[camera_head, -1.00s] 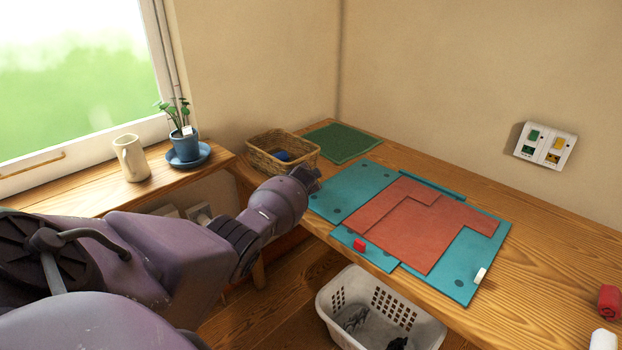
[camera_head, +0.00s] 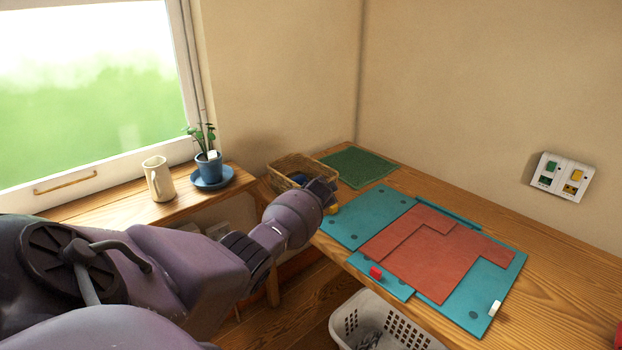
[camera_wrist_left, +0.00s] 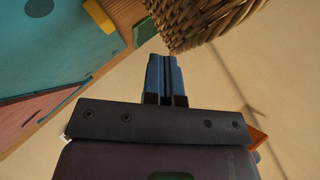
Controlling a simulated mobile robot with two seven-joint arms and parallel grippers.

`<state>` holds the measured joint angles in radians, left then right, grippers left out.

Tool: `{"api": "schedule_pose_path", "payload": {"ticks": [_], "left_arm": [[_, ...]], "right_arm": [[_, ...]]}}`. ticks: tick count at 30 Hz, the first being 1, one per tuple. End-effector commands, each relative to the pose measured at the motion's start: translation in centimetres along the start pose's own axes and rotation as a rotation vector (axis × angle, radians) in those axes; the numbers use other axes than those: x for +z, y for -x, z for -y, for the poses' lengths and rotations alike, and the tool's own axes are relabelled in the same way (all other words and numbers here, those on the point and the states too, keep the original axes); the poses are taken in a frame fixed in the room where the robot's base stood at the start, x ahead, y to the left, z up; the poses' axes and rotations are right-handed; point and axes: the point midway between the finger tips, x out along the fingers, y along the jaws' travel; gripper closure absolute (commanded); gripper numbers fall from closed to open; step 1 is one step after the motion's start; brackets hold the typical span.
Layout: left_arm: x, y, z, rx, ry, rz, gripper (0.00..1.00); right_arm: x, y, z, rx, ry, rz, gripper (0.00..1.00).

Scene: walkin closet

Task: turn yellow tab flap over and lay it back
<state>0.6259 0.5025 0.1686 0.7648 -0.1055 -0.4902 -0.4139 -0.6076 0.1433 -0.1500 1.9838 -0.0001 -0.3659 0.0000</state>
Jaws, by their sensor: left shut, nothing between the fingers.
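A teal folding board (camera_head: 490,303) lies on the wooden table with a red cloth garment (camera_head: 432,270) flat on it. Its far-left teal flap (camera_head: 362,213) lies flat. The yellow tab (camera_head: 333,209) is at that flap's left edge, partly behind my left gripper. It also shows in the left wrist view (camera_wrist_left: 99,16), beside a teal panel. My left gripper (camera_head: 328,188) is by the flap's left edge, near the basket. In the left wrist view its blue fingers (camera_wrist_left: 166,62) are together, empty and apart from the tab. My right gripper is not in view.
A wicker basket (camera_head: 290,168) stands close to my left gripper; its woven wall fills the wrist view's top. A red tab (camera_head: 376,273) and white tab (camera_head: 495,308) sit at board edges. A green mat (camera_head: 357,167) lies behind. A white laundry basket (camera_head: 345,322) stands below.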

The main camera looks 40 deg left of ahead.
Motion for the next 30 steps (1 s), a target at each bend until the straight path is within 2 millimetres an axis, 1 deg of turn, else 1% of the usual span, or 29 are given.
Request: {"api": "schedule_pose_path", "payload": {"ticks": [1,7,15,22,30], "left_arm": [[-0.1,0.9,0.7,-0.002,0.0,-0.002,1.0],[0.4,3.1,1.9,-0.001,-0.001,-0.002,1.0],[1.0,5.6,3.3,-0.001,-0.001,0.0,1.0],[1.1,6.8,4.0,0.0,0.0,0.0,1.0],[1.2,6.9,4.0,0.0,0.0,0.0,1.0]], "right_arm": [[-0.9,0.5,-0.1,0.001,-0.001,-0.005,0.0],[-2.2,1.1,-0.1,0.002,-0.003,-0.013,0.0],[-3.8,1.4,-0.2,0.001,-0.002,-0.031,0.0],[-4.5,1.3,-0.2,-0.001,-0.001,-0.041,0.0],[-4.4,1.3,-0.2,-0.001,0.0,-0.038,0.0]]}}
